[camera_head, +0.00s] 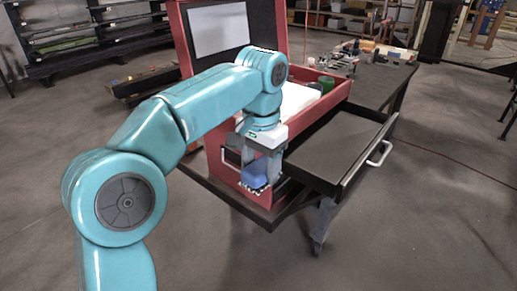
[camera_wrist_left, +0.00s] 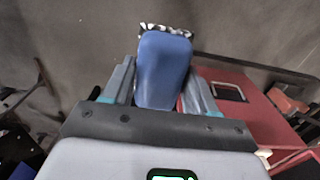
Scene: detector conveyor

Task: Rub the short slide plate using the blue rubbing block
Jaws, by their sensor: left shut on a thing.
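My left gripper (camera_head: 258,168) is shut on the blue rubbing block (camera_head: 254,178), in front of the red cabinet's lower part. In the left wrist view the blue rubbing block (camera_wrist_left: 163,72) stands between the two grey fingers, with a black-and-white patterned strip at its far end. The block's far end points down toward the dark ledge at the cabinet's foot; I cannot tell whether it touches anything. I cannot make out which part is the short slide plate. My right gripper is not in view.
The red cabinet (camera_head: 231,184) holds a screen (camera_head: 219,30). A dark drawer (camera_head: 335,145) with a pale handle (camera_head: 379,153) sticks out to the right of my gripper. A table with small parts (camera_head: 385,75) stands behind. The floor in front is clear.

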